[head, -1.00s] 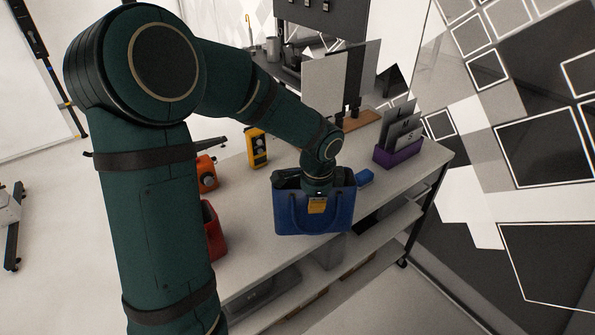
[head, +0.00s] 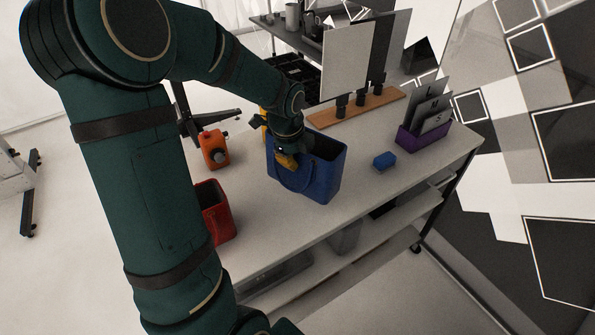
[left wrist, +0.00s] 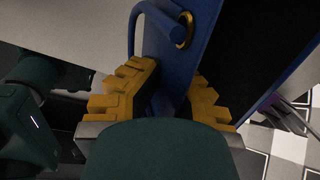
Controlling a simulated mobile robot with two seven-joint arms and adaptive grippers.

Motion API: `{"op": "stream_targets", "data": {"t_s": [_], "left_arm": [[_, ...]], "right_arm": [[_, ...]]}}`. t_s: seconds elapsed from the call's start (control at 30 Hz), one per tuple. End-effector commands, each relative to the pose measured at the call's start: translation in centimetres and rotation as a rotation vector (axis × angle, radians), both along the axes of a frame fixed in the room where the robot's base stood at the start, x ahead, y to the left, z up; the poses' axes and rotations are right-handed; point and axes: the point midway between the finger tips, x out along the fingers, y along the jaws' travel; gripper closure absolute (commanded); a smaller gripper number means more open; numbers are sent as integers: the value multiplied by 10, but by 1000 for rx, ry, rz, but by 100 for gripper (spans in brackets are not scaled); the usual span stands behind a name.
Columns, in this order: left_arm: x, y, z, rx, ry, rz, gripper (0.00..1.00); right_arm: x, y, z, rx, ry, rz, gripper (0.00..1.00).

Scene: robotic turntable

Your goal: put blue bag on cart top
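The blue bag (head: 318,180) is upright with its mouth up, over the middle of the cart top (head: 262,218). I cannot tell whether its base touches the surface. My left gripper (head: 287,160) is at the bag's left upper rim. My right gripper is in neither view.
A red container (head: 217,212) and an orange container (head: 213,148) stand left of the bag. A blue block (head: 384,160) and a purple holder (head: 423,138) are to the right. A wooden strip with upright panels (head: 357,105) is behind. The cart's front middle is bare.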

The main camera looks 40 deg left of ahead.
Motion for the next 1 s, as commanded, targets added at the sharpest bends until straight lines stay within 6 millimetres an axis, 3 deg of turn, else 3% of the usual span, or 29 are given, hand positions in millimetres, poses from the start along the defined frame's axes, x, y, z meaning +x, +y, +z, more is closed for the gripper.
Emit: {"op": "stream_targets", "data": {"t_s": [0.43, 0.63, 0.67, 0.73, 0.77, 1.0], "left_arm": [[0, 0, -45, 0, -1, 0, 100], [1, 0, -45, 1, -3, 0, 100], [0, 0, -46, 0, -2, 0, 95], [0, 0, -46, 0, -2, 0, 71], [0, 0, -46, 0, -2, 0, 66], [1, 0, -46, 1, -2, 0, 66]], "right_arm": [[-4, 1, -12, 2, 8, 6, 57], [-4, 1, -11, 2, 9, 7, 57], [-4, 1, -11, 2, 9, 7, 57], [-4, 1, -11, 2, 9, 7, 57], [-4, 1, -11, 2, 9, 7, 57], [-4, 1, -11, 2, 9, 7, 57]]}}
